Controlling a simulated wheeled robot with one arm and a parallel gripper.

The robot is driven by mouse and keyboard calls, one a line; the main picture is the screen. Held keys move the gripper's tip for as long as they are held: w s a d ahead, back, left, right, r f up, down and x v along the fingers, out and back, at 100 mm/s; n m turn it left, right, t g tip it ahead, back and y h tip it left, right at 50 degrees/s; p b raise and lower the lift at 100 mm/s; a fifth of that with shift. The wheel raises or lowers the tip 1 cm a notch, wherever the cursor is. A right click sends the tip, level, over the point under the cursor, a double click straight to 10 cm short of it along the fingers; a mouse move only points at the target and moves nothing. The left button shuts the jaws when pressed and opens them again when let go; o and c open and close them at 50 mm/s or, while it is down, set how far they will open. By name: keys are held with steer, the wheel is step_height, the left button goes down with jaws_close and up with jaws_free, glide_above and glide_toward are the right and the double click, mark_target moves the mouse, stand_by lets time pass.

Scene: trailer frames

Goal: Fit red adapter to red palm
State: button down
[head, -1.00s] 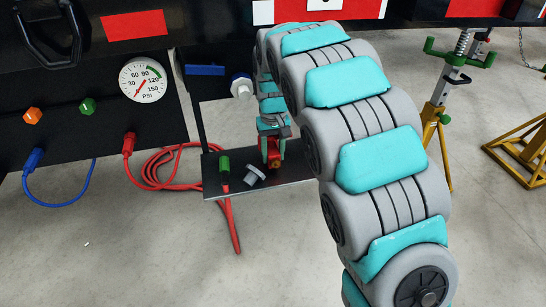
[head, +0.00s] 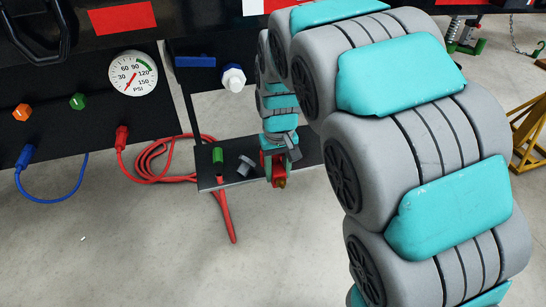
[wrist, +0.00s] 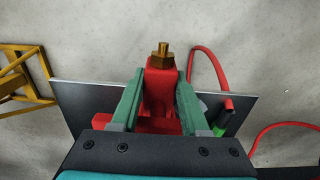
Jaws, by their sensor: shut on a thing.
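My gripper (head: 277,160) is shut on a red part with a brass hex fitting, which looks like the red adapter (head: 279,178). In the wrist view, the green fingers of my gripper (wrist: 160,76) press on both sides of the upright red body (wrist: 160,92), with the brass fitting at its far end. A wider red portion shows between the fingers, partly hidden by them. In the head view, the held part is by the right part of the shelf; whether it touches the shelf cannot be told. I cannot tell which thing is the red palm.
A dark shelf (head: 208,184) holds a green cylinder (head: 217,157) and a grey fitting (head: 244,168). A red hose (head: 228,215) hangs over its front edge. A red connector (head: 122,137), blue connector (head: 27,153) and pressure gauge (head: 133,73) are on the black panel at left.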

steer(key=s+d, duration=0.1)
steer(key=s, duration=0.5)
steer(key=shift+d, duration=0.35)
steer(key=w+d+r+m, duration=0.1)
steer(key=w+d+r, duration=0.2)
steer(key=w+d, duration=0.3)
steer(key=w+d+r+m, duration=0.2)
steer(key=w+d, duration=0.4)
steer(key=w, duration=0.7)
steer(key=shift+w+r, duration=0.2)
steer(key=shift+r, duration=0.7)
steer(key=shift+d, duration=0.1)
